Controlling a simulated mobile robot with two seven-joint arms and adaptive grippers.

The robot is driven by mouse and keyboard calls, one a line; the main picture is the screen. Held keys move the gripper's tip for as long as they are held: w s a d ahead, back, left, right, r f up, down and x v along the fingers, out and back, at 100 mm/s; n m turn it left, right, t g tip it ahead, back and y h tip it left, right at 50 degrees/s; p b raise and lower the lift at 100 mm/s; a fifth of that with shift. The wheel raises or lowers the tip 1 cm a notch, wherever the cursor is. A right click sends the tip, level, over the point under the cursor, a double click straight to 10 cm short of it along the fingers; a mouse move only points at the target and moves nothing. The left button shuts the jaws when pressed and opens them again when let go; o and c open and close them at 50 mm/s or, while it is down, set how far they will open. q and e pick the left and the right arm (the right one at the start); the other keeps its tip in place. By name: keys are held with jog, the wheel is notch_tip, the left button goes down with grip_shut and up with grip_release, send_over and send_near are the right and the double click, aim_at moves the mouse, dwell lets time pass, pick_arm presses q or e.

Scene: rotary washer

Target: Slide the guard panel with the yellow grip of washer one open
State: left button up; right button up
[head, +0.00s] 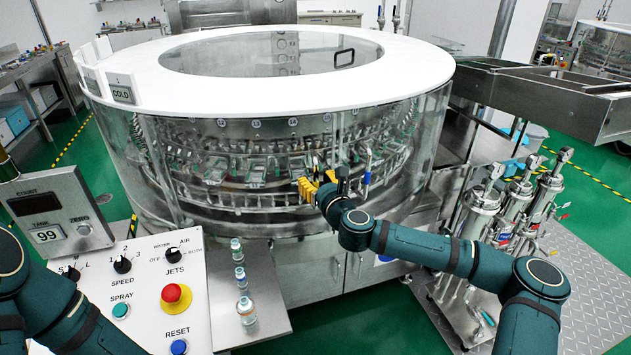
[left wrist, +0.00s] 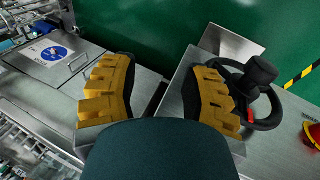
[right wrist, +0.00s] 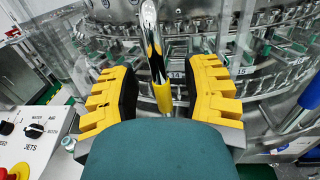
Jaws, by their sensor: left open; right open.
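Washer one is the round machine with a white top (head: 420,60) and clear curved guard panels (head: 160,165) in the head view. In the right wrist view a chrome handle with a yellow grip (right wrist: 164,98) stands upright between the fingers of my right gripper (right wrist: 160,92), which is open. I cannot tell whether a finger touches it. In the head view my right gripper (head: 318,188) is at the front of the washer, and the yellow grip is hard to tell from its yellow fingers. My left gripper (left wrist: 160,92) is open and empty in the left wrist view.
A handle with a blue grip (right wrist: 308,98) is at the right of the right wrist view. Small vials (head: 246,310) stand on the steel ledge beside the control panel (head: 140,275). Steel cylinders (head: 485,205) stand at the right. A black handwheel (left wrist: 250,92) is near my left gripper.

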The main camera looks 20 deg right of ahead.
jog(key=shift+w, duration=0.4)
jog(key=shift+o, duration=0.2)
grip_shut()
jog(key=shift+a, duration=0.1)
jog(key=shift+a, duration=0.1)
